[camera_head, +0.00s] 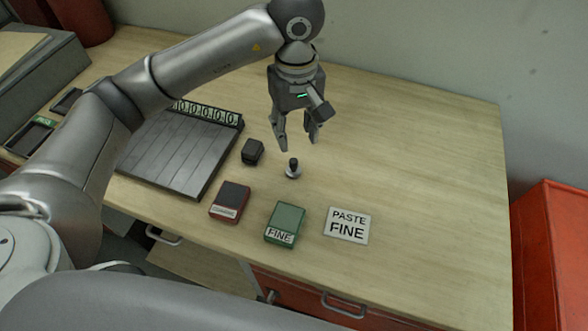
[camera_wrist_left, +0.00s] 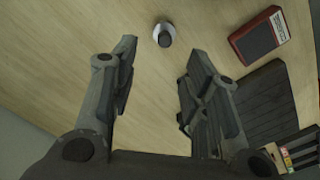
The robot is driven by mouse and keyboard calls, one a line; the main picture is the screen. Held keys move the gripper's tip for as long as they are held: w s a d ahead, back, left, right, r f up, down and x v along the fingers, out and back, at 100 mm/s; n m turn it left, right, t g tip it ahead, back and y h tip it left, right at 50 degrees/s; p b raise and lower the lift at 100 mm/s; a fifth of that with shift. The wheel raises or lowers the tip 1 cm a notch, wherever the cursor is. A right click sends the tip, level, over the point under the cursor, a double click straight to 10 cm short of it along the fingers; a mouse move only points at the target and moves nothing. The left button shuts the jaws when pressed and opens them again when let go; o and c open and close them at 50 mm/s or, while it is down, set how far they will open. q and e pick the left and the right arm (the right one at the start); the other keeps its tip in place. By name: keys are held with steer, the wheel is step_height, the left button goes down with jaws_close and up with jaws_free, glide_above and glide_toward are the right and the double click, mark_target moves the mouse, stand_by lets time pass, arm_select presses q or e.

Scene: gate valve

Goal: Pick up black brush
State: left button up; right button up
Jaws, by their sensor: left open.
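My left gripper (camera_head: 299,143) is open and points down over the table, its fingers apart with nothing between them; it also shows in the left wrist view (camera_wrist_left: 162,52). A small upright piece with a black knob-like top and a pale round base (camera_head: 293,169) stands just in front of the fingertips. In the left wrist view this piece (camera_wrist_left: 164,34) lies just beyond the finger gap. I cannot tell surely which one is the black brush. My right gripper is not in view.
A dark red box (camera_head: 230,202), a green box marked FINE (camera_head: 285,222) and a PASTE FINE label (camera_head: 347,226) lie along the table's front. A slatted grey tray (camera_head: 175,155) lies left. The table's right side (camera_head: 430,150) is clear. A red cabinet (camera_head: 555,260) stands right.

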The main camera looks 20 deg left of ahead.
arm_select(q)
steer(key=p, duration=0.1)
glide_above(294, 160)
step_height(294, 160, down, 4)
steer(key=shift+w+f, duration=0.1)
steer(key=shift+w, duration=0.05)
steer(key=f+p, duration=0.2)
steer(key=f, duration=0.1)
steer(key=f+p, duration=0.1)
steer(key=shift+s+f, duration=0.2)
steer(key=shift+s, duration=0.05)
steer(key=shift+f, duration=0.4)
jaws_close()
